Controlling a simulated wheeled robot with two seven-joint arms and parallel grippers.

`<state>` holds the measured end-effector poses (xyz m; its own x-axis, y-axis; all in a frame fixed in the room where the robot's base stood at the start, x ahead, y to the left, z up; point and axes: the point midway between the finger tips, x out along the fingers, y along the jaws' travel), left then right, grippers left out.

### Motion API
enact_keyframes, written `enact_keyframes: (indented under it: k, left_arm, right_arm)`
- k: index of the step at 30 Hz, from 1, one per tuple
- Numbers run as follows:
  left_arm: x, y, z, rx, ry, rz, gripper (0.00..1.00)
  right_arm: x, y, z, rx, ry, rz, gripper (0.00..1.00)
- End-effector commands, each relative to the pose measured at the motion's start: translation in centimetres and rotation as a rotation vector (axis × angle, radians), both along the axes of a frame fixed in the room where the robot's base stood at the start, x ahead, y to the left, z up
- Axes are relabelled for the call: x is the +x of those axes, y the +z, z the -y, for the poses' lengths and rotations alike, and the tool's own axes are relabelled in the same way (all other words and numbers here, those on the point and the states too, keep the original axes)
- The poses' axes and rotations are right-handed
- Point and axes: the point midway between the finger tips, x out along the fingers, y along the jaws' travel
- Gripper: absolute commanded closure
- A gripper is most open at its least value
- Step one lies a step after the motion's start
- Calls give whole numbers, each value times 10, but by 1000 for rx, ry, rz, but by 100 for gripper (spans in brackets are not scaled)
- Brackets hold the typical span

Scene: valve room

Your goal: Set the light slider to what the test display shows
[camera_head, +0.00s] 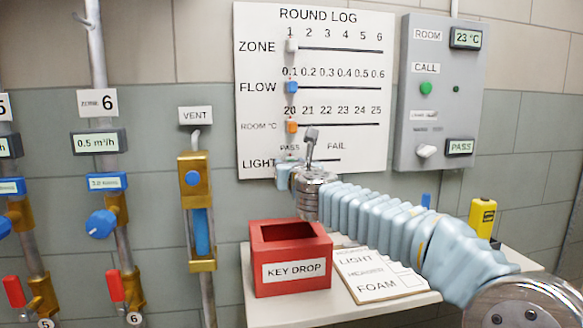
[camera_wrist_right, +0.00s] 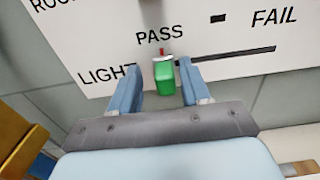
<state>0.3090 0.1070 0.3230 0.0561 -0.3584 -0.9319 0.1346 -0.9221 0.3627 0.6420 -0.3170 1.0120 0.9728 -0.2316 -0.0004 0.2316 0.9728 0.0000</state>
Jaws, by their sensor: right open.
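The test display (camera_head: 459,147) on the grey panel reads PASS. In the right wrist view the green light slider (camera_wrist_right: 164,75) sits at the left end of the LIGHT line, under the word PASS, with a small red mark above it. My right gripper (camera_head: 284,172) is at the LIGHT row of the white round log board (camera_head: 262,100) and hides most of that slider in the head view. In the right wrist view its two fingers are open, one on each side of the green slider, with visible gaps. My left gripper is not in view.
The zone, blue flow and orange room sliders sit at the left ends of their lines above. A yellow device (camera_head: 482,216) is at right. Pipes and valves are left.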

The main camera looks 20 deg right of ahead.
Motion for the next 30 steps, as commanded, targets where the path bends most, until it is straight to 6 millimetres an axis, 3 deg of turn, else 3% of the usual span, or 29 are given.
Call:
enact_keyframes:
  k: [5, 19, 24, 30]
  left_arm:
    - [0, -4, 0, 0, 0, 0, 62]
    - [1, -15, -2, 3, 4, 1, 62]
    - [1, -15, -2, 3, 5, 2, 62]
    - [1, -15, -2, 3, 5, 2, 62]
  right_arm:
    - [-13, 0, -3, 1, -1, 2, 53]
    - [-115, 0, -27, 1, 0, 2, 53]
    - [-131, 0, -32, 0, 1, 0, 53]
    - [-134, 0, -32, 0, 0, 0, 53]
